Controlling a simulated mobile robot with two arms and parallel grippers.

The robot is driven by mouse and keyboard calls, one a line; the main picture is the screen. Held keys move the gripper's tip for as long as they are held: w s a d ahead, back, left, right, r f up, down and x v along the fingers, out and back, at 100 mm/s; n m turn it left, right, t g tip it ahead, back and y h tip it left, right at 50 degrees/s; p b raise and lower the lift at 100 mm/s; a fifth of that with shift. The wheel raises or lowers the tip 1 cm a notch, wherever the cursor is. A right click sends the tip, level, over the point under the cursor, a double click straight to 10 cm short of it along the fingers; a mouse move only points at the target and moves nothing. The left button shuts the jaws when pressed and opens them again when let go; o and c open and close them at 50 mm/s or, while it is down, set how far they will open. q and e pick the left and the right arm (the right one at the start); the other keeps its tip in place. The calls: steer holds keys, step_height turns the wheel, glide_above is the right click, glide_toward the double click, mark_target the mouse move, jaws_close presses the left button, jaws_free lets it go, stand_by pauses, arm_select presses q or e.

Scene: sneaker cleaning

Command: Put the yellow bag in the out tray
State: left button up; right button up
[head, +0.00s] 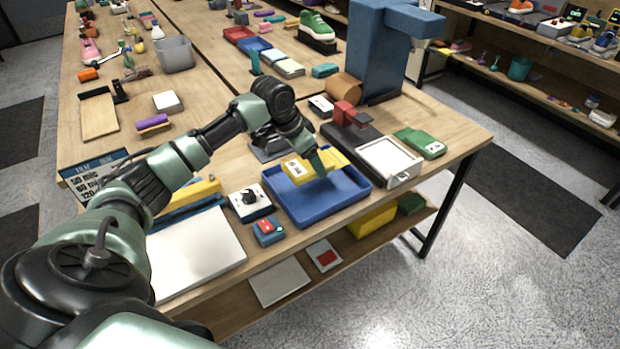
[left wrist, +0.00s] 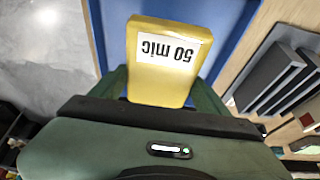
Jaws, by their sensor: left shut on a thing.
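The yellow bag (head: 297,168) is held by my left gripper (head: 319,166) over the blue tray (head: 348,196) near the table's front edge. The left wrist view shows the bag (left wrist: 170,75) between the two green fingers of my left gripper (left wrist: 160,93), with a white label reading "50 mic" upside down. Blue tray surface (left wrist: 228,18) shows behind the bag there. I cannot tell whether the bag touches the tray floor. The gripper hides part of the bag in the head view. My right gripper is not in view.
A white-dial device (head: 250,202) and a small blue box with a red top (head: 268,231) stand left of the tray. A dark machine with a white panel (head: 388,160) and a green packet (head: 420,143) stand to its right. A blue column (head: 375,60) rises behind.

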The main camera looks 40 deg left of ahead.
mark_target(314, 186)
arm_select(q)
step_height(314, 186, down, 2)
steer(key=shift+f, duration=0.25)
steer(key=shift+f+p, duration=0.3)
steer(key=shift+f, duration=2.1)
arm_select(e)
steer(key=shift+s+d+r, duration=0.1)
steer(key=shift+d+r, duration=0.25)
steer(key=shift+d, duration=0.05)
arm_select(q)
steer(key=o, duration=1.5)
steer(key=shift+f, duration=0.1)
steer(key=b+v, duration=0.1)
steer(key=v, duration=1.1)
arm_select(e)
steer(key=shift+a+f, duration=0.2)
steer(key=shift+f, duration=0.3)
arm_select(q)
steer(key=shift+d, duration=0.1)
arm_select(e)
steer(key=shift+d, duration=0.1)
